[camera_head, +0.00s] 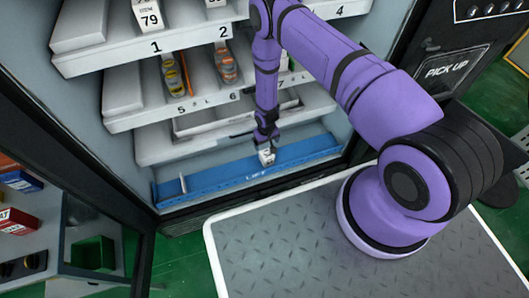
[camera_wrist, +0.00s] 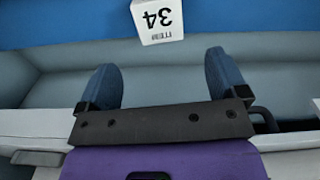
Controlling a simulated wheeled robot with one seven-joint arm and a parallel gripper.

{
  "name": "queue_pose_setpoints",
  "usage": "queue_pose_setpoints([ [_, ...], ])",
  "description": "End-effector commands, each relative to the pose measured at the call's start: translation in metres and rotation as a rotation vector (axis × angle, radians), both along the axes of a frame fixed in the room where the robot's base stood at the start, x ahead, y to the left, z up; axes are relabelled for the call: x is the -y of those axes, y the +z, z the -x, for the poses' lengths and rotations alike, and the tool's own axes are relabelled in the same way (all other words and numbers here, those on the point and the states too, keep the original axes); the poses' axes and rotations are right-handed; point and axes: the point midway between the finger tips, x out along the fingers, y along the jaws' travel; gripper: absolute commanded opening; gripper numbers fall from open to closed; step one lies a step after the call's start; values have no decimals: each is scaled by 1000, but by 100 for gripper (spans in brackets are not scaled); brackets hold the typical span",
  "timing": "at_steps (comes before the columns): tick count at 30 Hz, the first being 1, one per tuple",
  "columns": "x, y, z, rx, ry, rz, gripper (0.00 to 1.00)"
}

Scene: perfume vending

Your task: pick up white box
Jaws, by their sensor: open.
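The white box (camera_head: 266,156) sits on the blue lift shelf (camera_head: 215,182) at the bottom of the vending machine. In the wrist view the white box (camera_wrist: 158,20) shows the label "ITEM 34", upside down, beyond the fingertips and roughly midway between them. My gripper (camera_head: 265,138) hangs just above the box in the head view. In the wrist view my gripper (camera_wrist: 165,75) is open and empty, with its two dark blue fingers well apart. The top of the box is cut off by the wrist view's upper edge.
Shelves with numbered slots (camera_head: 140,122) and perfume bottles (camera_head: 173,78) rise above the lift shelf. A small upright post (camera_head: 183,184) stands at the lift's left end. The machine's open door (camera_head: 145,235) is at left. Most of the lift is bare.

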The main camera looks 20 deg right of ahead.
Motion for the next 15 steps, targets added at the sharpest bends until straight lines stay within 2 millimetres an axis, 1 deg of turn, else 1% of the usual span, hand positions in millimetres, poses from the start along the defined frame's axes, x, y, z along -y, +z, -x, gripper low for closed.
queue_pose_setpoints([
  [9,0,-43,2,-1,-1,0,92],
  [15,0,-55,2,-1,0,0,92],
])
